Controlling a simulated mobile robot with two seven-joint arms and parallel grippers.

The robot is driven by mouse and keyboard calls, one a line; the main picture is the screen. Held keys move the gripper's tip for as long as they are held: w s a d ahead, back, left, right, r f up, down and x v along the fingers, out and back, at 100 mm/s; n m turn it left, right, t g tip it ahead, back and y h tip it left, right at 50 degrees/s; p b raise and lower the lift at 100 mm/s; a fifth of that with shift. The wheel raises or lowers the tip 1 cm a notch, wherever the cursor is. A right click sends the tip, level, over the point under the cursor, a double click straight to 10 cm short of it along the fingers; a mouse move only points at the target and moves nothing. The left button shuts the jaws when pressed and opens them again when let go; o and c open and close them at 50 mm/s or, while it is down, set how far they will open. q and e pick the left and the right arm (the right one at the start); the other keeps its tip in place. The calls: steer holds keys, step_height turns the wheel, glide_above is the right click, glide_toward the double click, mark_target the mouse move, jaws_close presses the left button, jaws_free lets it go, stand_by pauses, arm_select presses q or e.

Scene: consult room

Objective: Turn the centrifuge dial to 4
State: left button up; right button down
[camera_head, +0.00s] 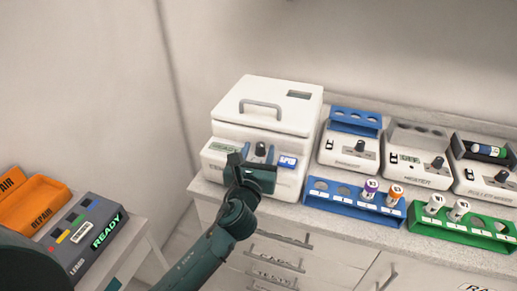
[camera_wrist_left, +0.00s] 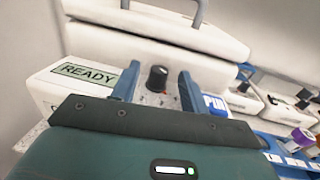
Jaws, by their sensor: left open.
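The centrifuge (camera_head: 265,125) is a white box with a grey lid handle, standing on the counter at the middle of the head view. Its dial (camera_head: 260,149) is a black knob on the front panel. The dial (camera_wrist_left: 157,78) also shows in the left wrist view, with a scale below it too small to read. My left gripper (camera_head: 259,157) is in front of the panel. In the left wrist view its two blue-grey fingers (camera_wrist_left: 157,88) are open, one on each side of the dial, with gaps to it. My right gripper is in neither view.
A blue rack (camera_head: 330,200) and a green rack (camera_head: 470,233) with capped tubes stand to the right, before other devices. An orange bin (camera_head: 35,205) is at left.

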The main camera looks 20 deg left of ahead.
arm_select(q)
steer(key=shift+w, duration=0.35)
steer(key=shift+c, duration=0.5)
